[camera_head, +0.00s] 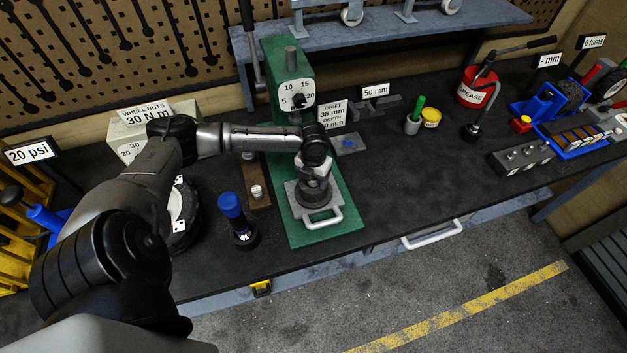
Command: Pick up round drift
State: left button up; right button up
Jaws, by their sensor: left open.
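My left arm reaches in from the left, and my left gripper (314,182) points down over the green press (290,85). It is open above a dark round piece (315,196) on the grey plate with a pale handle (322,222). The gripper hides most of this piece, and I cannot tell whether the fingers touch it. A sign reading "DRIFT 38 mm" (333,113) stands right of the press. I cannot tell for certain which object is the round drift. My right gripper is not in view.
A blue-topped tool (234,217) stands left of the press base, near a wheel (183,215). The bench's middle right is clear.

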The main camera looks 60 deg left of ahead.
pick_arm(q)
jog(key=shift+c, duration=0.5)
jog(key=c, duration=1.1)
grip_shut()
jog(key=shift+r, duration=0.15)
